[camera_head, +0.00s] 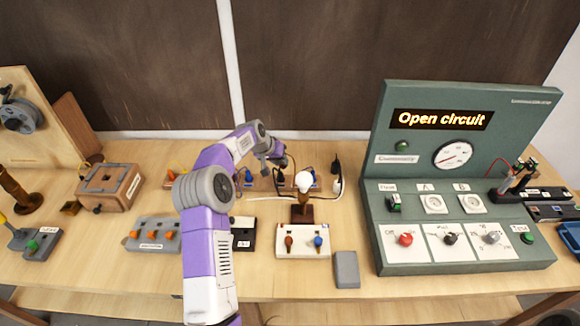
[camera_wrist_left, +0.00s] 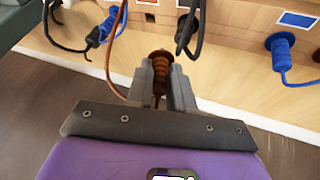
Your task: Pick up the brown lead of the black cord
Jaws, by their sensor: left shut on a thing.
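My left gripper (camera_wrist_left: 160,80) is shut on a brown ribbed lead end (camera_wrist_left: 160,60) in the left wrist view. A brown wire (camera_wrist_left: 113,50) loops up from beside it. In the head view the left gripper (camera_head: 277,165) reaches the row of wooden holders behind the lamp, and the brown lead is too small to make out there. A black cord piece (camera_wrist_left: 188,30) hangs just beyond the fingers in the wrist view. My right gripper is not in view.
The lamp with a white bulb (camera_head: 304,181) stands in front of the holders. A blue lead (camera_wrist_left: 281,50) sits in the wooden rack to the right in the wrist view. The green test panel (camera_head: 455,262) reads "Open circuit". A grey block (camera_head: 346,270) lies near the front edge.

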